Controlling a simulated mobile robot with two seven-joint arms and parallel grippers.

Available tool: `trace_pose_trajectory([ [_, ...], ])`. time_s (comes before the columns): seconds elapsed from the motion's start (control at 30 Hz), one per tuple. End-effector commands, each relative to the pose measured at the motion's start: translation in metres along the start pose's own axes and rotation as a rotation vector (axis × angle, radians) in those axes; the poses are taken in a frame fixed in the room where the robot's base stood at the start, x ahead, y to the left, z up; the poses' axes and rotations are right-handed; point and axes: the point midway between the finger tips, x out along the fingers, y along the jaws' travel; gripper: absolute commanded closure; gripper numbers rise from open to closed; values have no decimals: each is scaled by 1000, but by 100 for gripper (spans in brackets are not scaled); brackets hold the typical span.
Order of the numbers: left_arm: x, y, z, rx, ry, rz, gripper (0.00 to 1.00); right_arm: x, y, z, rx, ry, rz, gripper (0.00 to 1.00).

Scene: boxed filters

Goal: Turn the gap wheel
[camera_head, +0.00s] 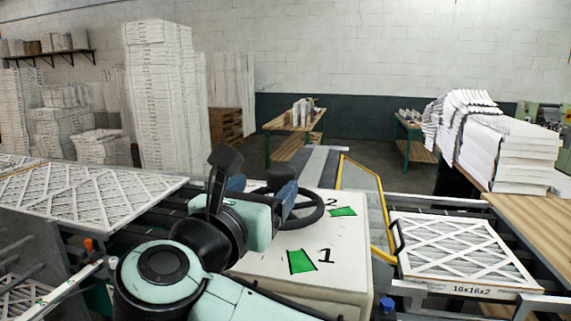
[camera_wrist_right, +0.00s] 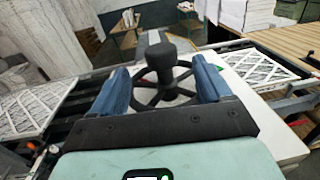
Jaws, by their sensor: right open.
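The gap wheel is a black spoked handwheel (camera_head: 314,213) on a white machine housing marked 1 and 2 with green patches. In the right wrist view the wheel (camera_wrist_right: 139,94) lies ahead of my right gripper, with a black upright knob (camera_wrist_right: 171,68) standing on it. My right gripper (camera_head: 259,184) is open. In the right wrist view its two blue fingers (camera_wrist_right: 160,68) stand apart, one on each side of the knob, with gaps visible. In the head view the gripper hides the wheel's left part and the knob. My left gripper is out of view.
The white housing (camera_head: 340,245) carries the wheel. A yellow guard frame (camera_head: 378,200) stands to its right, beside a 16x16x2 filter (camera_head: 460,250). Another filter panel (camera_head: 85,195) lies at left. Stacked white boxes (camera_head: 165,95) stand behind.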

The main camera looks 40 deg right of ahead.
Motion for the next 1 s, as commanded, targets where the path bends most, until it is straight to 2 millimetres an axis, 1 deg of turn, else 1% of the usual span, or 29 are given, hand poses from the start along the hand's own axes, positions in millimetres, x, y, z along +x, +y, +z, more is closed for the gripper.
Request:
trace_pose_trajectory([
  [0.03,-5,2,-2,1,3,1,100,12,-1,3,0,-1,-6,22],
  [0.1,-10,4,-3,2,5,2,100,27,-1,3,0,-1,-6,22],
  [0.3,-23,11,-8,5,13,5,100,68,-1,4,0,-1,-5,22],
  [0.4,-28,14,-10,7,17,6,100,84,-1,3,-1,-1,-4,22],
  [0.5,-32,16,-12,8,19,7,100,96,0,2,-1,-2,-4,22],
  [0.67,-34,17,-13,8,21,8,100,104,0,1,0,0,-2,22],
  [0.93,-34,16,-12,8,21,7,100,105,0,0,-1,0,-1,22],
  [0.97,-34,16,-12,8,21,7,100,105,0,0,-1,0,-1,32],
  [1.0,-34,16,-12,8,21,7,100,105,0,0,-1,0,-1,45],
])
